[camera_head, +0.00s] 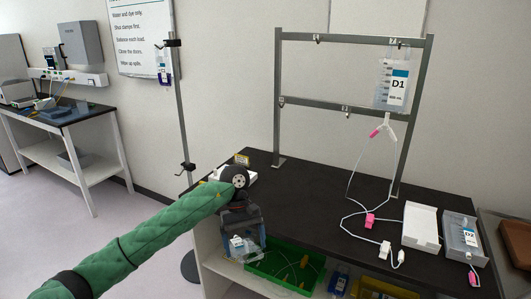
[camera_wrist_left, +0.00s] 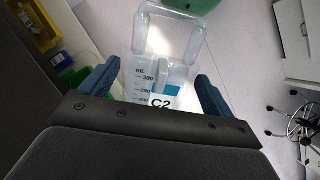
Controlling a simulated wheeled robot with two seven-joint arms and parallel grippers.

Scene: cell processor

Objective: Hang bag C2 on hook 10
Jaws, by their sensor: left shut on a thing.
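Bag C2 (camera_wrist_left: 148,82) is a clear bag with a printed scale and a blue and white label. It lies between the two blue fingers of my left gripper (camera_wrist_left: 155,74), which is shut on it. In the head view my left gripper (camera_head: 244,232) is over the front left edge of the bench, with part of the clear bag (camera_head: 243,248) below it. A grey rack (camera_head: 278,75) stands on the bench, with small hooks on its upper rail (camera_head: 345,39) and lower rail (camera_head: 325,106). No hook number is readable. My right gripper is out of view.
Bag D1 (camera_head: 393,88) hangs at the rack's upper right, its tubing with pink clamps trailing onto the dark bench (camera_head: 310,195). A white box (camera_head: 420,226) and bag D2 (camera_head: 462,238) lie at the right. A green tray (camera_head: 283,268) is below the bench top. A pole (camera_head: 178,100) stands left.

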